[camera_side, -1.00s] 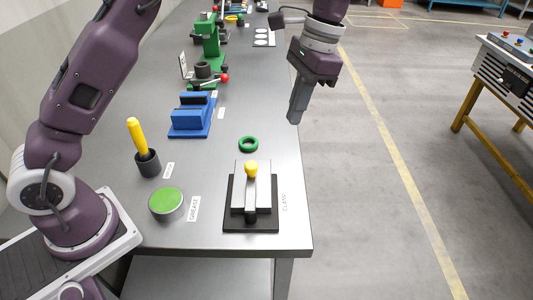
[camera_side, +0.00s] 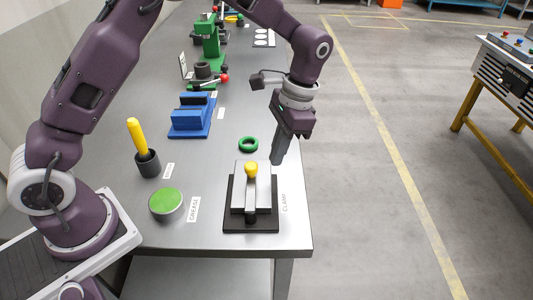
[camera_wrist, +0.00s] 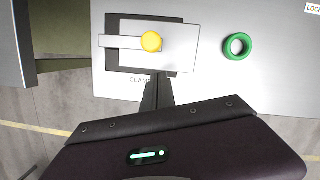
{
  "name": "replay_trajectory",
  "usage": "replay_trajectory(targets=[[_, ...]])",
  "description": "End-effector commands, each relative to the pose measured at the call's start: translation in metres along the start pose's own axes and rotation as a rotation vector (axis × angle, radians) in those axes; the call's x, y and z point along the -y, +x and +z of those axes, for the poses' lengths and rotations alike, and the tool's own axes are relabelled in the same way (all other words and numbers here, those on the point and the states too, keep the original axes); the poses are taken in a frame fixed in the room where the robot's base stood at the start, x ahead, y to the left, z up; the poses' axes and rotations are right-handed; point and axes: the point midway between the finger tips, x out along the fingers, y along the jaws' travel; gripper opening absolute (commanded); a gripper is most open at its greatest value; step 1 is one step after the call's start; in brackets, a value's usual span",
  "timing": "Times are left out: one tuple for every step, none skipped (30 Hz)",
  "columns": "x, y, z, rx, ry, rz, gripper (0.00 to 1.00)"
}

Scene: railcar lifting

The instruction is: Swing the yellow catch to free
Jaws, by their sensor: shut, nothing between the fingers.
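The yellow catch (camera_side: 251,170) is a round knob on a grey bar, on a clamp (camera_side: 237,198) with a grey block on a black base near the bench's front edge. In the wrist view the yellow knob (camera_wrist: 151,41) sits near the top middle, with its bar pointing left across the block. My gripper (camera_side: 276,162) is shut and empty. It points down just behind and to the right of the clamp, apart from the knob in the side view. In the wrist view my fingers (camera_wrist: 157,84) end close to the clamp's base edge, below the knob.
A green ring (camera_side: 248,144) lies behind the clamp. A green-topped grease tin (camera_side: 166,201) and a black cup (camera_side: 148,163) with a yellow-handled tool stand to the left. A blue vise-like block (camera_side: 192,117) is further back. The bench's right edge is close to the gripper.

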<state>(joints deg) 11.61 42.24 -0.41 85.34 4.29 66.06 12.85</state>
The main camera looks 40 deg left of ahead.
Motion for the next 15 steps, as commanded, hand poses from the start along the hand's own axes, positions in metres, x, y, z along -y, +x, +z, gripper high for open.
replay_trajectory(targets=[[0.000,0.001,0.008,0.000,0.000,0.000,0.00],[0.000,0.002,0.011,-0.001,0.000,0.000,0.00],[0.000,0.003,0.016,0.000,0.000,0.000,0.00],[0.000,0.004,0.018,-0.001,0.000,0.000,0.00],[0.000,0.004,0.021,-0.001,0.000,0.000,0.00],[0.000,0.004,0.023,-0.002,0.000,0.000,0.00],[0.000,0.005,0.024,-0.002,0.000,0.000,0.00],[0.000,0.005,0.025,-0.002,0.000,0.000,0.00],[0.000,0.005,0.025,-0.002,0.000,0.000,0.00],[0.000,0.005,0.026,-0.002,0.000,0.000,0.00],[0.000,0.005,0.026,-0.002,0.000,0.000,0.00],[0.000,0.005,0.025,-0.002,0.000,0.000,0.00],[0.000,0.005,0.025,-0.002,0.000,0.000,0.00],[0.000,0.005,0.025,-0.002,0.000,0.000,0.00],[0.000,0.005,0.025,-0.002,0.000,0.000,0.00]])
